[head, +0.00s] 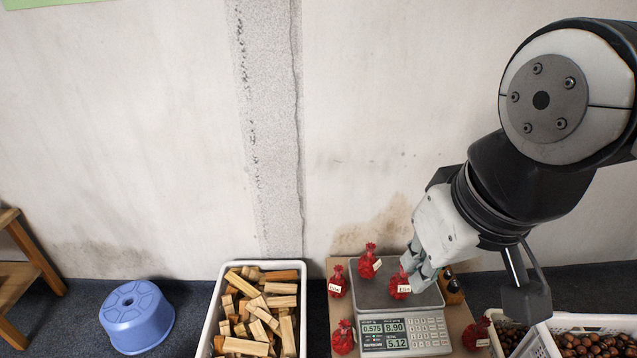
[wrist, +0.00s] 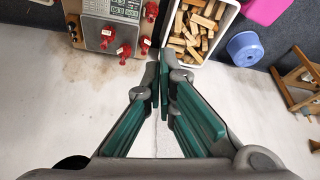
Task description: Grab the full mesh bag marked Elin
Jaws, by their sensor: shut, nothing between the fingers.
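Several red mesh bags with pale tags are around a scale. One bag (head: 400,286) is on the scale plate, another (head: 369,263) stands at its back left corner, one (head: 337,283) is farther left, one (head: 343,339) is at the front left, and one (head: 477,336) is at the right. The tag names are too small to read, so I cannot tell which is Elin's. My gripper (head: 414,272) is shut and empty; it overlaps the scale bag's edge in the head view. In the wrist view, my gripper (wrist: 160,68) is apart from the bags.
The scale (head: 402,330) has a lit display and sits on a brown board (head: 330,318). A white crate of wood (head: 215,318) is left of it, then a blue stool (head: 137,316). Crates of chestnuts (head: 575,340) are at the right. The wall is behind.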

